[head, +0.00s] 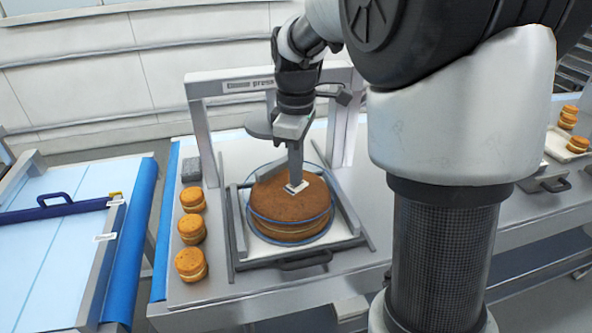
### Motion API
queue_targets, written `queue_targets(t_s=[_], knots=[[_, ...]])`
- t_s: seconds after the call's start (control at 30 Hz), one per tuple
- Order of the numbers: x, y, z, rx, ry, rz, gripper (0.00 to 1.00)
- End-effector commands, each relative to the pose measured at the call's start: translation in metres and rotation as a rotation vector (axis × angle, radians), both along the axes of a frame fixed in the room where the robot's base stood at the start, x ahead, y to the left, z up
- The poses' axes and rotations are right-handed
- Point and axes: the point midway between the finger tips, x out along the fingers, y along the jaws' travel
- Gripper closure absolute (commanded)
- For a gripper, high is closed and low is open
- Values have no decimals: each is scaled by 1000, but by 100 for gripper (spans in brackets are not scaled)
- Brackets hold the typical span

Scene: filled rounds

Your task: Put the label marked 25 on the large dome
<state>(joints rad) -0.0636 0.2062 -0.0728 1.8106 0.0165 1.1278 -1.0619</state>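The large dome (318,178) is clear with bluish outlines. It covers a big round brown layered cake (272,198) on a square tray in the press frame. My gripper (295,182) points straight down over the top of the dome, with its fingers close together. A small white label (298,188) is at the fingertips, and the gripper appears shut on it. Its number is too small to read, and I cannot tell whether it touches the dome. My wrist and arm hide part of the press frame.
The grey press frame (208,140) stands around the dome. Several small layered cakes (191,231) line the left of the bench, and more sit at the far right. Left of it, a blue-edged table (45,250) has white tags (105,237). My column blocks the right side.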

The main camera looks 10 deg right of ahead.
Motion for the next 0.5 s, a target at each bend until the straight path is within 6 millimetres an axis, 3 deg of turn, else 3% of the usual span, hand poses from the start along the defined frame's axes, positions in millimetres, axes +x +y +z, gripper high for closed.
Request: queue_targets(t_s=[0.5], knots=[[1,0,42,0,-2,0,100]])
